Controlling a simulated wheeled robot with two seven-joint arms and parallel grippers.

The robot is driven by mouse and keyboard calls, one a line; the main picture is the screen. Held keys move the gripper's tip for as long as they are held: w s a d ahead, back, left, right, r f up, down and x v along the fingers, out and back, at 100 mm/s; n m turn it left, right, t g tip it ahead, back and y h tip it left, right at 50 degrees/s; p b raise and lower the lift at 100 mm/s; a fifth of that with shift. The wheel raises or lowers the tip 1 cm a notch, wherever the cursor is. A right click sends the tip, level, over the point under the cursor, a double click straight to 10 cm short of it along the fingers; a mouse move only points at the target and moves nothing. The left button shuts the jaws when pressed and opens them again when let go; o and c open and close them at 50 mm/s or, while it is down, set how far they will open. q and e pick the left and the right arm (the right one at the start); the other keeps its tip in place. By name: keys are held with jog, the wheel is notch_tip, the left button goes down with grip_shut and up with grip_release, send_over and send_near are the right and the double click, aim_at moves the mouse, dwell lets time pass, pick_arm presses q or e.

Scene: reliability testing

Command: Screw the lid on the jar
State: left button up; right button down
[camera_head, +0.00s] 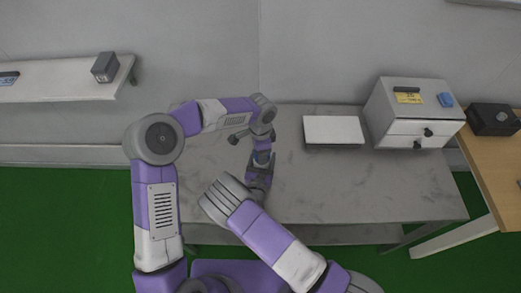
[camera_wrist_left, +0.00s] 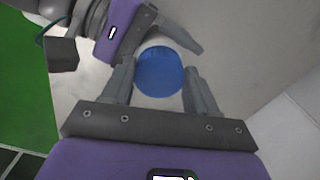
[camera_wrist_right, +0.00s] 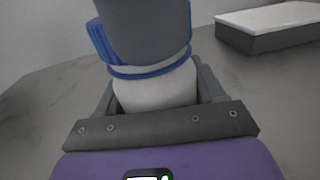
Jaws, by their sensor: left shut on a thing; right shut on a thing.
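The blue round lid (camera_wrist_left: 160,72) lies between the fingers of my left gripper (camera_head: 262,146), seen from above in the left wrist view. The lid is directly over the jar's top. I cannot tell how far it is seated. My left gripper is shut on the lid from above; my right comes in from the side.
The grey table (camera_head: 350,190) is largely clear around the grippers. A flat white-topped box (camera_head: 334,130) and a white drawer cabinet (camera_head: 408,112) stand to the right. A wooden table (camera_head: 490,165) is at far right, and a shelf (camera_head: 60,82) is on the left wall.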

pick_arm(q)
jog(key=m, duration=0.5)
jog(key=shift+w, duration=0.1)
jog(key=m, duration=0.3)
jog(key=shift+w+m, duration=0.1)
jog(key=shift+m, duration=0.3)
jog(key=m, duration=0.3)
jog(key=shift+w+d+m, duration=0.1)
jog(key=shift+m, duration=0.3)
jog(key=m, duration=0.3)
jog(key=shift+d+m, duration=0.1)
jog(key=shift+m, duration=0.3)
jog(key=m, duration=0.3)
jog(key=shift+d+m, duration=0.1)
jog(key=shift+m, duration=0.2)
jog(key=m, duration=1)
jog(key=shift+s+d+f+m, duration=0.2)
jog(key=shift+s+d+m, duration=0.05)
jog(key=shift+m, duration=0.05)
jog(key=shift+w+r+m, duration=0.1)
jog(key=shift+r+m, duration=0.05)
jog(key=shift+m, duration=0.35)
